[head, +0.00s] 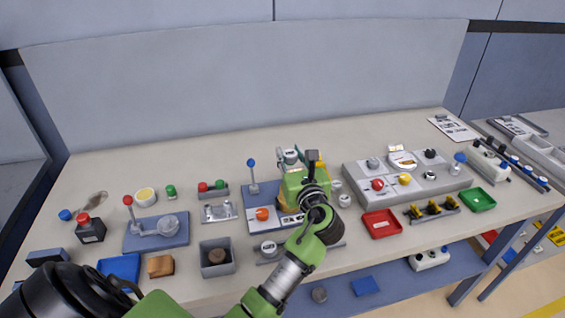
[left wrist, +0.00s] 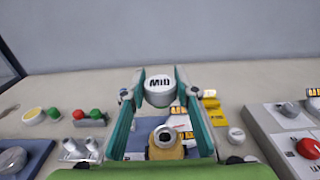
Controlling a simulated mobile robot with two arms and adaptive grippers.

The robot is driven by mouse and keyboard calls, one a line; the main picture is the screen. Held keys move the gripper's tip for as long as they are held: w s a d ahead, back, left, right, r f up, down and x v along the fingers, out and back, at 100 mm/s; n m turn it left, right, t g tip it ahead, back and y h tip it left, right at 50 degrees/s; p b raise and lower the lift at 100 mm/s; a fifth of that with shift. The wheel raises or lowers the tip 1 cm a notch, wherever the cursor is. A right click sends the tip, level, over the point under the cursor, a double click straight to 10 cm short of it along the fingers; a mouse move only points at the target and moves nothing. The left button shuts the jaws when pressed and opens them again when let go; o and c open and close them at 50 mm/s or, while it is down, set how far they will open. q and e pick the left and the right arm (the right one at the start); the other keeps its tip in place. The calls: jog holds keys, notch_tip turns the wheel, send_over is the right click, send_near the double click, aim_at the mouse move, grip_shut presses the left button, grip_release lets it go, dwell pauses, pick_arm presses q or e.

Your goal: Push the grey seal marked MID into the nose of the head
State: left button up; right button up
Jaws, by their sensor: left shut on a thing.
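The grey seal marked MID (left wrist: 159,91) is between the teal fingertips of my left gripper (left wrist: 160,94), its lettered face toward the wrist camera. In the head view my left gripper (head: 291,160) is over the blue base plate (head: 258,196), and its green body hides much of what is below. A tan and grey part with a round, dark-centred opening (left wrist: 165,136) shows between the fingers, lower in the wrist view. It looks like the head with its nose. The seal appears apart from it; their exact alignment I cannot tell. My right gripper is not in view.
A grey control panel (head: 360,187) with coloured knobs stands to the right, with a red tray (head: 381,224) in front. A blue fixture with a red-knobbed lever (head: 157,234) and a grey bin (head: 217,268) stand to the left. The back of the table is clear.

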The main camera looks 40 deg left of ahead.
pick_arm(q)
jog(key=shift+d, duration=0.15)
jog(key=shift+r+p, duration=0.15)
jog(key=shift+p, duration=0.55)
jog(key=shift+f+b, duration=0.5)
jog(key=shift+f, duration=0.2)
jog(key=shift+f+b, duration=0.9)
jog(key=shift+f, duration=0.7)
jog(key=shift+f+b, duration=0.35)
jog(key=shift+f, duration=0.4)
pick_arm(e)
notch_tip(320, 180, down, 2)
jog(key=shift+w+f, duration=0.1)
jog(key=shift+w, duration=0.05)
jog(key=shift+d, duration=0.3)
pick_arm(q)
jog(key=shift+p, duration=0.45)
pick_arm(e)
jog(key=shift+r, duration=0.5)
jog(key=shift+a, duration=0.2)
